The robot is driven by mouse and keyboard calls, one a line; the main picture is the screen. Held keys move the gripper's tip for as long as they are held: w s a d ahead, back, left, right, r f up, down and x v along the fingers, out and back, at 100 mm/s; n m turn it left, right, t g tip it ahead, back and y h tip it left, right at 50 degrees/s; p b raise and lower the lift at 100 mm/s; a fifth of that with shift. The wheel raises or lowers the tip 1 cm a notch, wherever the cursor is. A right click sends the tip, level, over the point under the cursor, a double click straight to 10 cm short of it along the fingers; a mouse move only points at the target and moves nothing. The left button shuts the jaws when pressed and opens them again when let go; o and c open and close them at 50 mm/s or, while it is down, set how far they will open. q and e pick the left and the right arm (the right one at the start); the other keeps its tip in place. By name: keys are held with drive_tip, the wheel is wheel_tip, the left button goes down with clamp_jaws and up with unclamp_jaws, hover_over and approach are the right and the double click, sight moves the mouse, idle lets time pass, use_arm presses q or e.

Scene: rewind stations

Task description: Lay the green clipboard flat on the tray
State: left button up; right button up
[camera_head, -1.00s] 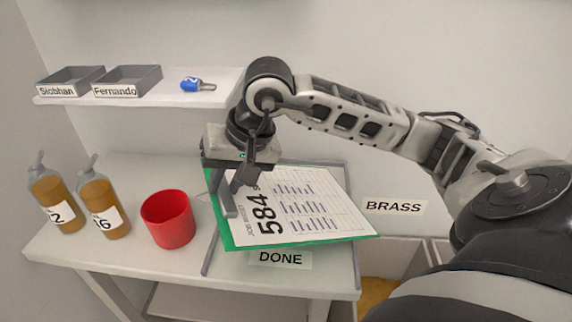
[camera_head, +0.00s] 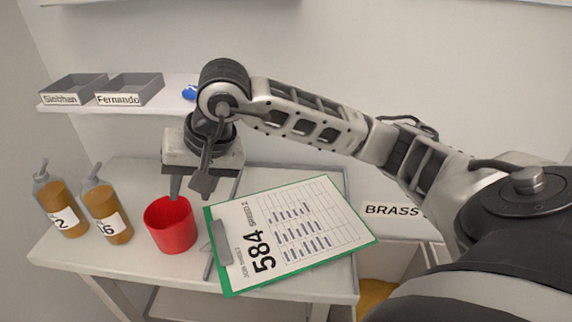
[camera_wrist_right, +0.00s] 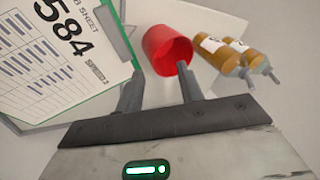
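The green clipboard (camera_head: 290,232), with a sheet marked 584, lies face up over the tray (camera_head: 353,272), turned askew. Its right corner reaches past the tray's right rim in the head view; I cannot tell whether it rests fully on the tray floor. Its clip is at the left end. It also shows at the left of the right wrist view (camera_wrist_right: 60,50). My right gripper (camera_head: 190,190) is open and empty, left of the clipboard and behind the red cup. Its spread fingers (camera_wrist_right: 159,75) show clear of the clipboard. My left gripper is not in view.
The red cup (camera_head: 171,228) stands close to the right gripper. Two amber bottles (camera_head: 107,212) (camera_head: 62,210) stand further left. A shelf (camera_head: 75,108) above holds two grey bins and a blue object. A BRASS label (camera_head: 392,211) is at the right.

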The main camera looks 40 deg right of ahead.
drive_tip(key=shift+w+a+r, duration=0.15)
drive_tip(key=shift+w+a, duration=0.05)
drive_tip(key=shift+a, duration=0.25)
drive_tip(key=shift+w+a+r, duration=0.15)
drive_tip(key=shift+w+a, duration=0.05)
drive_tip(key=shift+a, duration=0.2)
wheel_tip(320, 180, up, 7)
drive_tip(key=w+a+p, duration=0.1)
drive_tip(key=a+p, duration=0.1)
drive_tip(key=p, duration=0.2)
drive_tip(key=shift+a, duration=0.3)
